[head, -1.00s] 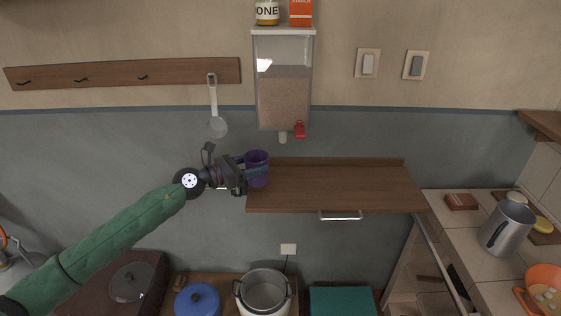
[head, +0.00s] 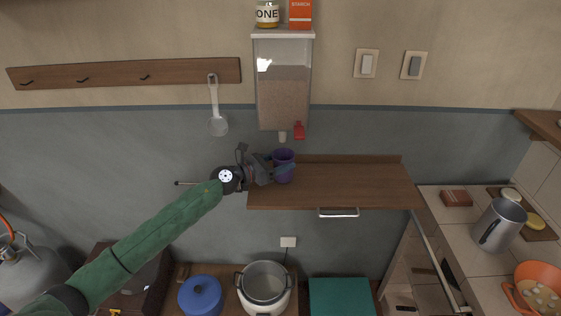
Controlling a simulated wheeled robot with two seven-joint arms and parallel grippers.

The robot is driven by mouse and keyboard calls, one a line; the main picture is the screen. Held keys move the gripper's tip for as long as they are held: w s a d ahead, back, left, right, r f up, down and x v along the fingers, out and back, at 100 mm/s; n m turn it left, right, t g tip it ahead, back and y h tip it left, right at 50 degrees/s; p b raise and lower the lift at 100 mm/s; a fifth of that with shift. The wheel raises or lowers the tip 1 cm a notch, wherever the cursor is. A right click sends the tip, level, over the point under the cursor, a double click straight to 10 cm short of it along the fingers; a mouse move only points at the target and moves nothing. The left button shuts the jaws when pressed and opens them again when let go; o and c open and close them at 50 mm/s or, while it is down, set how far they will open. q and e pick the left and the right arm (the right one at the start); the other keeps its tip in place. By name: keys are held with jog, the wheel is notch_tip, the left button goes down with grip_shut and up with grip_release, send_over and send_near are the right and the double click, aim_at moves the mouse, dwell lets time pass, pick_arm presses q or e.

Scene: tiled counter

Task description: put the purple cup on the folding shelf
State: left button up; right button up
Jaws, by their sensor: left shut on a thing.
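The purple cup (head: 283,167) is upright over the left part of the folding shelf. My left gripper (head: 277,168) comes in from the left and is shut on the cup. The folding shelf (head: 345,187) is a brown wooden board standing out level from the wall, with a metal handle on its front edge. I cannot tell whether the cup's base touches the board. The middle and right of the shelf are bare. My right gripper is not in view.
A grain dispenser (head: 284,95) with a red tap hangs on the wall above the cup. Below stand a steel pot (head: 264,284), a blue pot (head: 200,295) and a teal box (head: 341,297). A tiled counter with a metal jug (head: 498,226) is at right.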

pick_arm(q)
jog(key=shift+f, duration=0.25)
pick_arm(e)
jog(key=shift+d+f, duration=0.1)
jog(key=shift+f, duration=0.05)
pick_arm(q)
jog(key=shift+f, duration=0.1)
jog(key=o, duration=1)
jog(key=shift+o, duration=0.2)
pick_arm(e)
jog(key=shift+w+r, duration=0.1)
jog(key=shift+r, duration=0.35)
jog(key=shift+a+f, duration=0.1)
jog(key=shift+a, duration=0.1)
